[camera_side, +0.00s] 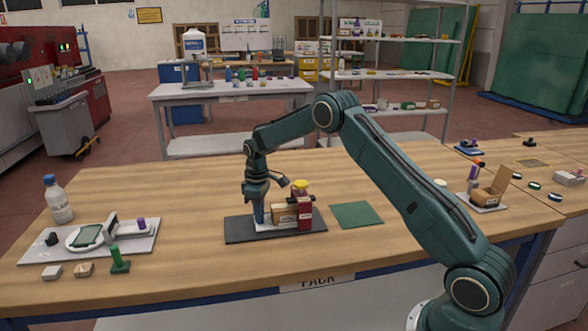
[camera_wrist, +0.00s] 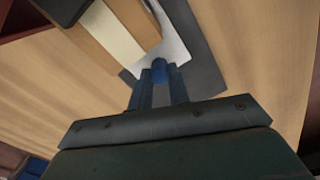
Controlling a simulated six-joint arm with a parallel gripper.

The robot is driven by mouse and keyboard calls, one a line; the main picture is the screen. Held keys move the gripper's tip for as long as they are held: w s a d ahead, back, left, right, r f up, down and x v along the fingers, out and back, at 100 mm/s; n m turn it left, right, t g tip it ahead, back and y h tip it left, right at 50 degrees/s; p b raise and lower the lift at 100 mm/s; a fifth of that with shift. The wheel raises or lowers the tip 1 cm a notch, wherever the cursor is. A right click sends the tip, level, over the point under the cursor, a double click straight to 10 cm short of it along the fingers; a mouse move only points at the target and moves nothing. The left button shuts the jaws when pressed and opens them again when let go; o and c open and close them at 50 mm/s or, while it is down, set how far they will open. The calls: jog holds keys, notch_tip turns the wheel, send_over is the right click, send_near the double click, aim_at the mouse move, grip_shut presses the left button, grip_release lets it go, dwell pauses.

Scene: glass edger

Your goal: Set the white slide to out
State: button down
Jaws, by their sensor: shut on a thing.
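My gripper (camera_side: 259,218) points down at the left end of the middle fixture. In the wrist view its fingers (camera_wrist: 160,88) are closed on a blue, round-topped knob (camera_wrist: 159,68). A pale white-grey plate (camera_wrist: 172,42) lies just beyond the knob, on a dark base (camera_wrist: 205,70); I cannot tell for sure whether this plate is the white slide. The dark base (camera_side: 240,233) also shows in the side view, with a cardboard box and a red block (camera_side: 304,212) on it. The knob's foot and most of the plate are hidden. No "out" mark is readable.
A green mat (camera_side: 356,215) lies right of the fixture. At the left, a grey plate (camera_side: 45,254) carries a white disc, a pale bar and a purple knob (camera_side: 141,224). A green post (camera_side: 119,260) and a bottle (camera_side: 59,200) stand nearby. Open wood lies behind the fixture.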

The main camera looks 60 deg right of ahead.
jog(key=w+a, duration=0.6)
jog(key=shift+w+a+r, duration=0.1)
jog(key=shift+w, duration=0.05)
jog(key=c, duration=1.5)
grip_release()
jog(key=shift+w+a, duration=0.1)
jog(key=shift+o, duration=0.9)
notch_tip(320, 180, up, 14)
